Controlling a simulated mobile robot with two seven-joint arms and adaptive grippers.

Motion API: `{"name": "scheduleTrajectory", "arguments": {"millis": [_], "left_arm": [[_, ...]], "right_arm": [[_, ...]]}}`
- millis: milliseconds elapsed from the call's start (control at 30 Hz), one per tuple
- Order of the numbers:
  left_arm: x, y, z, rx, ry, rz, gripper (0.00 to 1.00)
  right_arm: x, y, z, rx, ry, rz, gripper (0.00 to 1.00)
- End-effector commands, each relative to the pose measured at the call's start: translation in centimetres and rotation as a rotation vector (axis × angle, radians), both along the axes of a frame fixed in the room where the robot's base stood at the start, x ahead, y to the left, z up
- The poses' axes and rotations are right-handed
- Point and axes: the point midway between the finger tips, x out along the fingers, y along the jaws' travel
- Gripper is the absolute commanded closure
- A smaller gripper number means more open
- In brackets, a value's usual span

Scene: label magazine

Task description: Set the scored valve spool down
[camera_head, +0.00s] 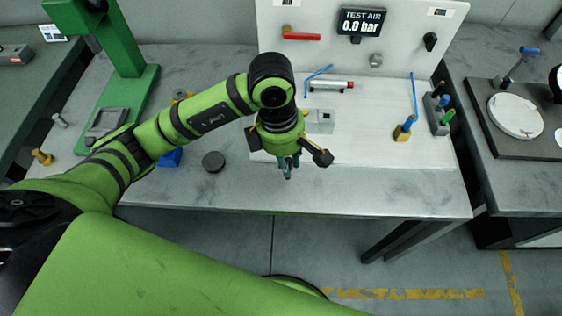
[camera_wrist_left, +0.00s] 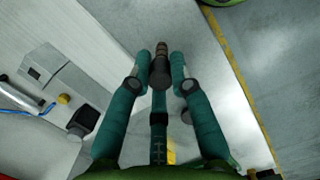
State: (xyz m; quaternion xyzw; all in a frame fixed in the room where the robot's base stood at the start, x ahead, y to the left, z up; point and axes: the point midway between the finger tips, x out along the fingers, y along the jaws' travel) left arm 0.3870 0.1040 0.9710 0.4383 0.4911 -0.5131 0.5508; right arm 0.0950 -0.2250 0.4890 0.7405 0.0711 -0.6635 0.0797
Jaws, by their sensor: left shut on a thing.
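The spool's ringed end sticks out past the fingertips. Its other end is hidden among the fingers. In the head view the spool is too small and covered to make out clearly. I cannot tell whether it touches the bench. My right gripper is not in view.
A dark puck (camera_head: 213,162) and a blue block (camera_head: 170,158) lie left of the gripper. The bench's front strip (camera_head: 370,195) is clear.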

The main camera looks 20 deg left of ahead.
Motion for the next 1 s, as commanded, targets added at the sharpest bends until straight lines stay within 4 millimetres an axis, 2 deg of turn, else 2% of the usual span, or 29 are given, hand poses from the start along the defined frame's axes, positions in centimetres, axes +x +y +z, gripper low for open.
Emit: {"name": "scheduleTrajectory", "arguments": {"millis": [100, 233, 467, 867, 900, 933, 1000], "left_arm": [[-0.2, 0.9, -0.5, 0.000, 0.000, 0.000, 1.00], [-0.3, 1.1, -1.7, 0.000, 0.005, 0.000, 1.00], [-0.2, 1.0, -4.5, -0.001, 0.001, 0.000, 1.00], [-0.1, 1.0, -5.1, -0.001, -0.002, -0.002, 1.00], [-0.1, 1.0, -5.0, -0.001, -0.001, -0.001, 0.63], [-0.2, 1.0, -4.9, -0.001, -0.001, -0.001, 0.55], [-0.2, 1.0, -4.9, -0.001, -0.001, -0.001, 0.55]], "right_arm": [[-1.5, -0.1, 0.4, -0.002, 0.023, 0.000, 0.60], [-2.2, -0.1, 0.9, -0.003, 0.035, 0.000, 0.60], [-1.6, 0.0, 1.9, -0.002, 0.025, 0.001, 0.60], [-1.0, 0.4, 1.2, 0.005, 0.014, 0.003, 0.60], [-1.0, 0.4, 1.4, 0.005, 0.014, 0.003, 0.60], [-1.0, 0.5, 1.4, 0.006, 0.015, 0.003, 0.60], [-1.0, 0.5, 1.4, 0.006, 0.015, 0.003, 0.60]]}}
